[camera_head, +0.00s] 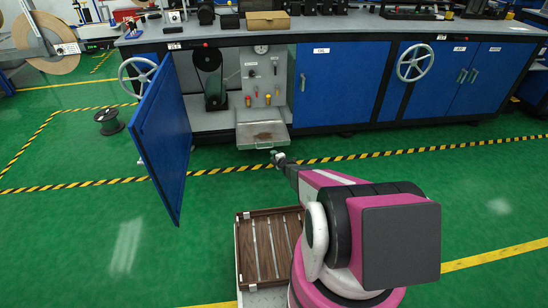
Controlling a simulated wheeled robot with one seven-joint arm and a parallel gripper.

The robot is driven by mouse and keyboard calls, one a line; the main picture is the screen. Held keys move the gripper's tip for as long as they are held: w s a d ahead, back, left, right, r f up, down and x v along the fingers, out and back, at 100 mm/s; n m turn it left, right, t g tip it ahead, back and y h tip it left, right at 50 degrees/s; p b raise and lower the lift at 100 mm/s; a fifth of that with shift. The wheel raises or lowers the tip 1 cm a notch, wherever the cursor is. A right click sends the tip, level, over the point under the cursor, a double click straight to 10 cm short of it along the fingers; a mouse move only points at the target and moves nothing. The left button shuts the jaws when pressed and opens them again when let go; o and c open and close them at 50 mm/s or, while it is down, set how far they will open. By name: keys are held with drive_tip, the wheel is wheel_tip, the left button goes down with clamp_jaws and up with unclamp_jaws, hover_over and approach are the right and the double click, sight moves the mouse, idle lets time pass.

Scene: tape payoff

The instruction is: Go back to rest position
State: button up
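My pink and grey arm reaches forward from the lower right, low over the floor. My gripper (277,157) is at its far end, just in front of and below a metal tray (262,145) that juts out of the open cabinet. A small gap seems to lie between them. The gripper is too small here to show whether its fingers are open or shut, and I see nothing clearly held in it. The blue cabinet door (162,140) stands wide open to the left of my gripper.
The open cabinet holds a panel (262,80) with knobs and a gauge, and a dark belt-like machine (210,78). A slatted brown tray (270,248) sits beside my base. A black spool (108,121) lies on the left floor. Green floor on the right is clear.

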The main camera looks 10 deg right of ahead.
drive_tip(key=s+d+r+m+g+h, duration=0.2)
drive_tip(key=s+d+r+m+h, duration=0.25)
drive_tip(key=r, duration=0.45)
drive_tip(key=s+d+r+m+g+h, duration=0.1)
drive_tip(key=s+r+m+g+h, duration=0.2)
drive_tip(key=s+r+m, duration=0.55)
drive_tip(key=s+a+r+m+g, duration=0.1)
drive_tip(key=s+r+m+g, duration=0.2)
drive_tip(key=s+r, duration=0.3)
drive_tip(key=s+a+r+m+g+y, duration=0.1)
drive_tip(key=s+r, duration=0.5)
drive_tip(key=s, duration=0.6)
drive_tip(key=s+a+r+m+g, duration=0.2)
drive_tip(key=s+r+m+g, duration=0.2)
drive_tip(key=s, duration=0.5)
wheel_tip(320, 180, up, 3)
drive_tip(key=shift+a+f+m+g, duration=0.1)
drive_tip(key=shift+a+m+g, duration=0.15)
drive_tip(key=shift+g, duration=0.65)
